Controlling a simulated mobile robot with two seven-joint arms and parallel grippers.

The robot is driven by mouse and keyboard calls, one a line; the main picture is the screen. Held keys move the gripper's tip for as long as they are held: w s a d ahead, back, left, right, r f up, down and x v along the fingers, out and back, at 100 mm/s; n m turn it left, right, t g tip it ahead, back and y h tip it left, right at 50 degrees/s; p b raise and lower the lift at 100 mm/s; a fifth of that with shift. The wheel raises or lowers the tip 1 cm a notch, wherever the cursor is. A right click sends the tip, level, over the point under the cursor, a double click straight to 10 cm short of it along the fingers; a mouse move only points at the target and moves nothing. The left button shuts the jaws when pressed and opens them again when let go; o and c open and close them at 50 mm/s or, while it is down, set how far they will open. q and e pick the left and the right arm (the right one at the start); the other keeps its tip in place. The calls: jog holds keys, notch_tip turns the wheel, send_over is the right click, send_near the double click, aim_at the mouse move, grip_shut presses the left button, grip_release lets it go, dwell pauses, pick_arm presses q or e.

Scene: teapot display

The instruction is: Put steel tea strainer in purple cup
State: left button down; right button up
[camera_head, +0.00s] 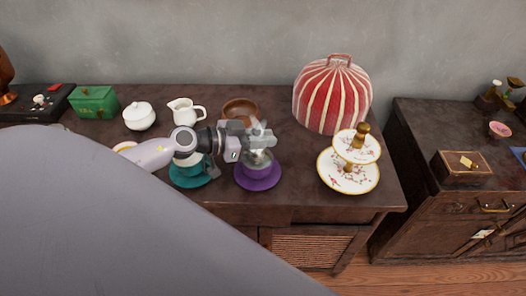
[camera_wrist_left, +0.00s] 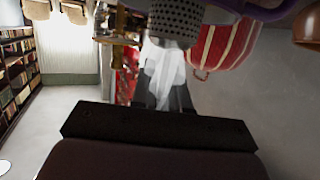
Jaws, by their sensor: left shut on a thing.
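My left gripper (camera_head: 262,135) is shut on the steel tea strainer (camera_head: 258,157) and holds it over the purple cup. The strainer's perforated grey basket also shows close up at the top of the left wrist view (camera_wrist_left: 177,20). The purple saucer (camera_head: 258,184) stands near the front of the dark cabinet top. The purple cup itself is mostly hidden under the strainer and gripper. A purple rim (camera_wrist_left: 262,11) shows beside the basket in the wrist view. I cannot tell whether the basket is inside the cup. My right gripper is not in view.
A teal saucer (camera_head: 188,180) is just left, partly under my arm. A wooden bowl (camera_head: 240,106), white creamer (camera_head: 183,112) and white sugar pot (camera_head: 139,116) stand behind. A red striped cosy (camera_head: 330,95) and tiered stand (camera_head: 347,182) are to the right.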

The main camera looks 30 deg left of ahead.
pick_arm(q)
notch_tip(320, 180, down, 4)
jog(key=shift+r+b, duration=0.1)
jog(key=shift+b, duration=0.85)
jog(key=c, duration=1.1)
grip_release()
jog(key=shift+r, duration=0.1)
jog(key=v, duration=1.2)
